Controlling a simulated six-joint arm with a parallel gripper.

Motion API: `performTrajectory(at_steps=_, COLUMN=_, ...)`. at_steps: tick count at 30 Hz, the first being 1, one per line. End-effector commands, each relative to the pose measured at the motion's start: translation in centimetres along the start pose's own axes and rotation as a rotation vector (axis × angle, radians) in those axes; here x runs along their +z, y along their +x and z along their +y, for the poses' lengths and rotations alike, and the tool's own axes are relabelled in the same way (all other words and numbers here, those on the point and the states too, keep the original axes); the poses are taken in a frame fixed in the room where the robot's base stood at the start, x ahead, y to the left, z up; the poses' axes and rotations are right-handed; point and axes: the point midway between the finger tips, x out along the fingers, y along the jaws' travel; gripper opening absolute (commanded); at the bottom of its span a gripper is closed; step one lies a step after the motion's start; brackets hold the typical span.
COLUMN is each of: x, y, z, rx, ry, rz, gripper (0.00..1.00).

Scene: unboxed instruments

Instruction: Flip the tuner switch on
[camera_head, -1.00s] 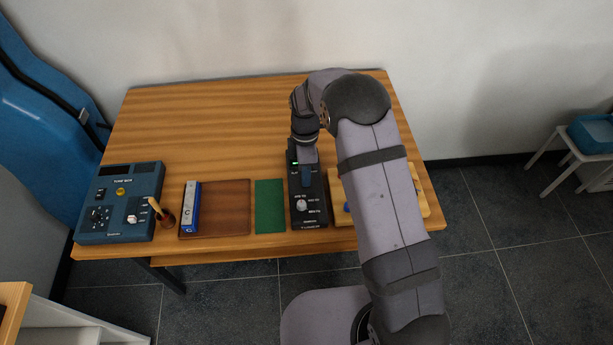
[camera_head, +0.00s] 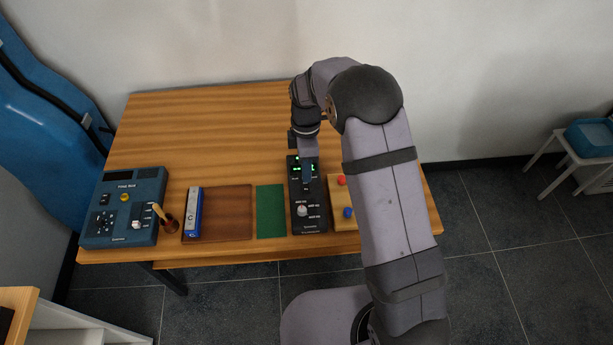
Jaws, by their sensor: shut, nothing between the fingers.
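A black device (camera_head: 308,218) with a white knob (camera_head: 302,210) stands near the front edge of the table; it looks like the tuner. My gripper (camera_head: 308,178) is shut and empty, over the display end of the device. Its fingers are dark against the dark panel, so I cannot tell whether they touch it. I cannot make out the switch or its position clearly.
A blue control box (camera_head: 100,234), a wooden peg (camera_head: 165,218), a brown tray (camera_head: 228,213) with a blue-white box (camera_head: 193,212), and a green mat (camera_head: 270,212) lie left. A yellow block (camera_head: 345,220) with coloured knobs is right, partly behind my arm. The table's back (camera_head: 200,125) is clear.

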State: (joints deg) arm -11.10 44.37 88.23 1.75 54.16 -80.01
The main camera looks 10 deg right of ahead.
Motion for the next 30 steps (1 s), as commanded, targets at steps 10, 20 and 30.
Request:
performTrajectory(at_steps=10, x=0.0, y=-5.4, z=-1.4, rx=0.001, ry=0.0, rz=0.0, gripper=0.0)
performTrajectory(at_steps=20, x=0.0, y=-7.2, z=-1.9, rx=-0.002, ry=0.0, rz=-0.001, gripper=0.0)
performTrajectory(at_steps=30, x=0.0, y=-7.3, z=-1.9, rx=-0.001, ry=0.08, rz=0.0, gripper=0.0)
